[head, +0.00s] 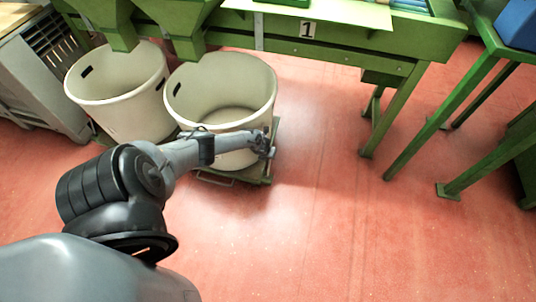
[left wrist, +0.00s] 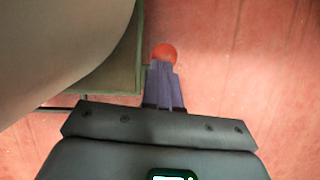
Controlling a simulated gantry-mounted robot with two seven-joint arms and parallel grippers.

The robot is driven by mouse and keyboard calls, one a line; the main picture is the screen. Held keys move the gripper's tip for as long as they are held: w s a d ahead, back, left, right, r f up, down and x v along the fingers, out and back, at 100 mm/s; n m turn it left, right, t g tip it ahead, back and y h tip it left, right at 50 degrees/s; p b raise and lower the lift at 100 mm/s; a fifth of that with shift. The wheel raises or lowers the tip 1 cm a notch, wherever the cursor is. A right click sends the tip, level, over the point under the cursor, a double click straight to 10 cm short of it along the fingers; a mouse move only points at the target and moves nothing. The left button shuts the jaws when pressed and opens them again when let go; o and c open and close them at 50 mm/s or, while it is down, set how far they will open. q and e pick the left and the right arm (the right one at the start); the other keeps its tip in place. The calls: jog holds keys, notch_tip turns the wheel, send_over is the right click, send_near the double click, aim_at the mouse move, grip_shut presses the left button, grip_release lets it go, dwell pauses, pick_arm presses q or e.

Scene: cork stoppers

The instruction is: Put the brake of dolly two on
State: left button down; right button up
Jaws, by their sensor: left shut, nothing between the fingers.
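A green dolly (head: 262,178) carries the right-hand cream tub and stands under the green machine. Its corner shows in the left wrist view (left wrist: 118,78). A round red knob (left wrist: 164,53) sits just beyond that corner, apparently the brake; I cannot make it out in the head view. My left gripper (head: 268,150) is at the right side of this dolly, beside the tub. In the left wrist view its shut, empty fingers (left wrist: 164,66) point at the red knob and overlap its near edge; I cannot tell whether they touch. No dolly number is readable. My right gripper is out of view.
The right tub (head: 225,85) stands close beside my left gripper. Another cream tub (head: 120,95) stands left of it. The red floor (head: 340,230) in front is clear.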

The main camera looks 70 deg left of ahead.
pick_arm(q)
jog(key=p+v, duration=1.1)
jog(key=v, duration=0.2)
jog(key=shift+a, duration=0.1)
jog(key=shift+s, duration=0.15)
